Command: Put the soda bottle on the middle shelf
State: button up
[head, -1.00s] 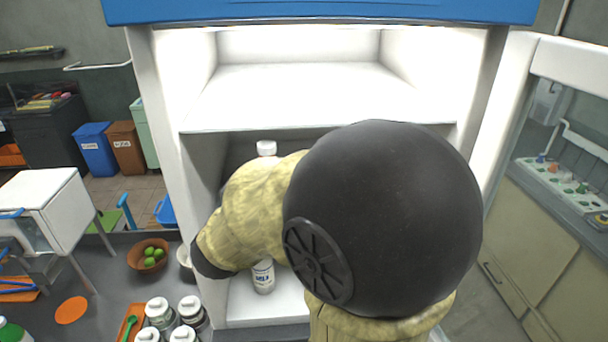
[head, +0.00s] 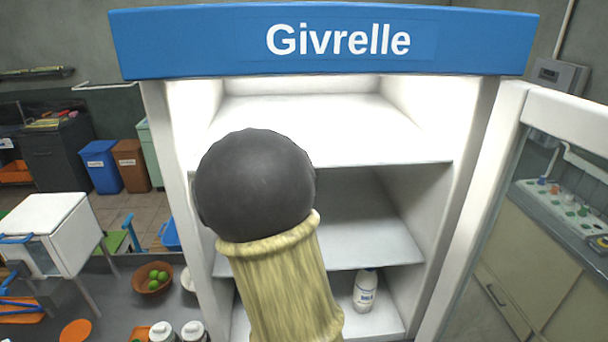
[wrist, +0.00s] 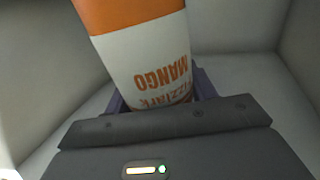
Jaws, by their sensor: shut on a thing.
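The soda bottle (wrist: 145,55) is orange and white with "MANGO" lettering. It shows only in the wrist view, rising from my gripper (wrist: 162,93), which is shut on it. White walls surround it there. In the head view my arm hides both bottle and gripper. The middle shelf (head: 375,235) of the open white fridge shows to the right of my arm. Its visible part is bare; its left part is hidden. I cannot tell if the bottle touches the shelf.
The top shelf (head: 310,130) looks empty. A white labelled bottle (head: 364,292) stands on the lower shelf at the right. The fridge door (head: 500,150) is open on the right. A bowl of green fruit (head: 152,280) sits on the dark counter at the left.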

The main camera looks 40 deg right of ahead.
jog(key=x, duration=0.2)
jog(key=shift+w+d+r, duration=0.1)
jog(key=shift+w+d, duration=0.05)
jog(key=shift+d, duration=0.05)
jog(key=f+p, duration=0.2)
jog(key=f, duration=0.1)
jog(key=shift+w+d+f+p, duration=0.25)
jog(key=shift+d+f+p, duration=0.05)
jog(key=shift+d+p, duration=0.1)
